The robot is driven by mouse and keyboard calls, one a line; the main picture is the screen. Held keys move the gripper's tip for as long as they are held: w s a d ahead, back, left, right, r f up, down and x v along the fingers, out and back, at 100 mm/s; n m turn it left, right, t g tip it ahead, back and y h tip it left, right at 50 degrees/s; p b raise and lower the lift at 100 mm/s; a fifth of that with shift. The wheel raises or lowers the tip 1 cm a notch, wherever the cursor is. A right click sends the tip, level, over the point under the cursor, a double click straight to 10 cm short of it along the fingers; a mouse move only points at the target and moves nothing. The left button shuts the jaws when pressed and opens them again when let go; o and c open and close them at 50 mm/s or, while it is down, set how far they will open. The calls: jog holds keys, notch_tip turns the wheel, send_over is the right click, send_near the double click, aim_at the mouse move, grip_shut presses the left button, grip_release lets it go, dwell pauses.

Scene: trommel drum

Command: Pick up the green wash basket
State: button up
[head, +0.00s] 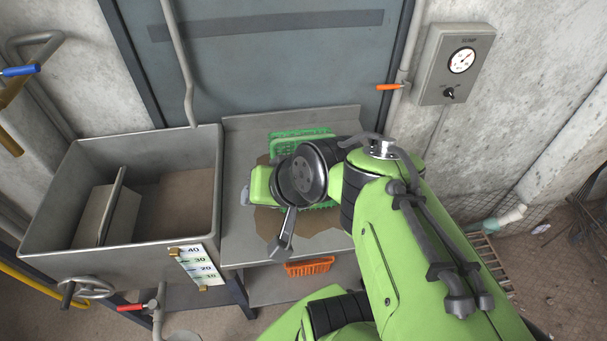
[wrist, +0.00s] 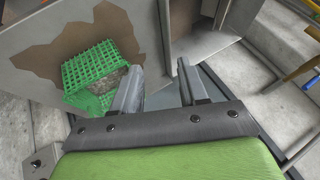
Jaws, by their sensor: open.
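The green wash basket (head: 300,133) stands on a grey metal bench (head: 240,235), largely hidden behind my wrist in the head view. In the wrist view the basket (wrist: 85,70) is a green mesh box with grey-brown material inside, left of my fingers. A brown stain (wrist: 60,42) spreads on the bench around it. My gripper (head: 262,220) is open and empty, over the bench's left part. In the wrist view the fingers of my gripper (wrist: 160,82) are apart, with nothing between them. I cannot tell the height gap to the basket.
A grey tank (head: 45,222) with an inner divider, handwheel (head: 82,290) and level scale (head: 197,266) adjoins the bench on the left. An orange basket (head: 310,267) sits on the lower shelf. A gauge box (head: 455,62) hangs on the wall at right.

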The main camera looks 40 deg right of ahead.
jog(key=w+d+f+m+t+b, duration=0.1)
jog(key=w+d+f+m+b, duration=0.1)
jog(key=d+f+m+b, duration=0.15)
jog(key=m+t+h+b, duration=0.5)
jog(key=m, duration=0.7)
send_near(306, 139)
jog(key=shift+n, duration=0.25)
jog(key=p+x, duration=0.1)
jog(key=x, duration=1.1)
jog(key=shift+w+d+f+p, duration=0.1)
jog(key=shift+w+p, duration=0.25)
jog(key=shift+s, duration=0.1)
grip_shut()
